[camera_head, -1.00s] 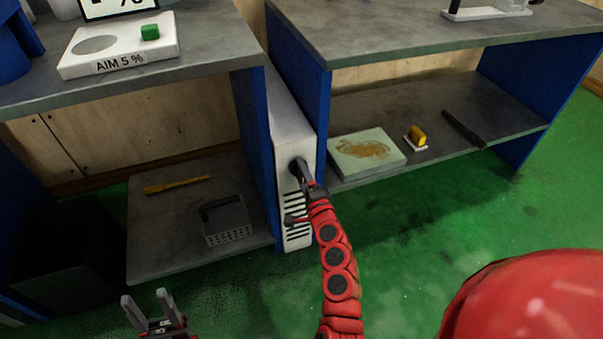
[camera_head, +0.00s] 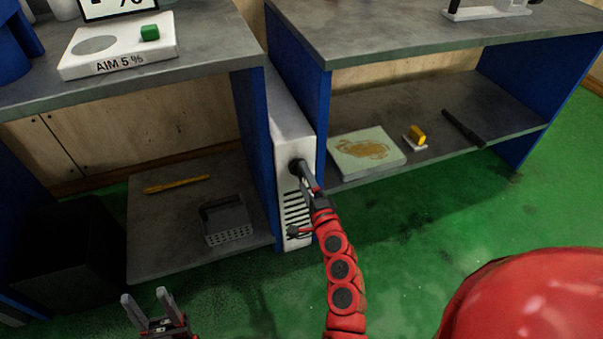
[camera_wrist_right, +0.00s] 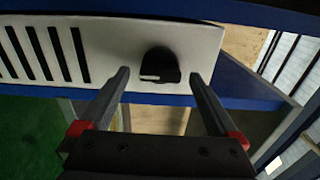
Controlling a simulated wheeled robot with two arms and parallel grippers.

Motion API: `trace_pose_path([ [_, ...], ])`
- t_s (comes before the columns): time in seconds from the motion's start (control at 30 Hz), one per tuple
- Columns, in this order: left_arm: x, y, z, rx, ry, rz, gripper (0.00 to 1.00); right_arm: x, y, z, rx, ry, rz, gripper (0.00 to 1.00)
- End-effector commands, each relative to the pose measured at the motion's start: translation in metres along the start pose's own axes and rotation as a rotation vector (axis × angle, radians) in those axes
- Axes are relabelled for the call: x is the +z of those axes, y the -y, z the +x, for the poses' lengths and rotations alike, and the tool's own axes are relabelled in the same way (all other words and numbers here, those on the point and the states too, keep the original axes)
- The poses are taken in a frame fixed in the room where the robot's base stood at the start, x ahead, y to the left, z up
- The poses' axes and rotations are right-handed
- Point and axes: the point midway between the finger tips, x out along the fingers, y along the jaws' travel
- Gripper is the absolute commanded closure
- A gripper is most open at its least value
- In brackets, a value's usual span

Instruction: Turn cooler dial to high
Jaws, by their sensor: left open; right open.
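The cooler (camera_head: 291,122) is a tall, narrow white box with black vent slots, standing between two workbenches. Its black dial (camera_wrist_right: 160,66) is on the front face, with a white mark on its edge that points left in the right wrist view. The dial also shows in the head view (camera_head: 297,167), partly behind my gripper. My right gripper (camera_head: 306,180) is open in front of the dial. In the right wrist view its fingers are on either side of the dial, with gaps between; whether the tips reach its depth is unclear. My left gripper (camera_head: 145,297) is open and empty, low at the left.
The left bench's lower shelf (camera_head: 150,235) holds a yellow tool and a grey basket (camera_head: 227,220). The right bench's shelf (camera_head: 440,125) holds a pale board (camera_head: 366,150), a yellow block and a dark bar. The green floor before the cooler is open.

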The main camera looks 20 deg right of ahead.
Motion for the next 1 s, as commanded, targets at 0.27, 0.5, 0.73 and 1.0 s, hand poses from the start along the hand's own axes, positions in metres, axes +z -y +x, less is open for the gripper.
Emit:
trace_pose_path([
  [0.27,0.0,0.0,0.003,-0.005,0.004,-0.002,0.5,0.001,-0.002,-0.066,0.005,0.001,0.0,0.04],
  [0.5,0.0,0.0,0.0,-0.002,0.002,-0.001,0.5,0.0,-0.002,-0.115,0.004,0.0,0.0,0.04],
  [0.73,0.0,0.0,-0.003,0.002,-0.002,0.001,0.5,0.0,-0.001,-0.14,0.001,0.0,-0.001,0.04],
  [1.0,0.0,0.0,-0.003,0.003,-0.003,0.002,0.5,0.0,0.0,-0.143,0.0,0.002,0.001,0.04],
])
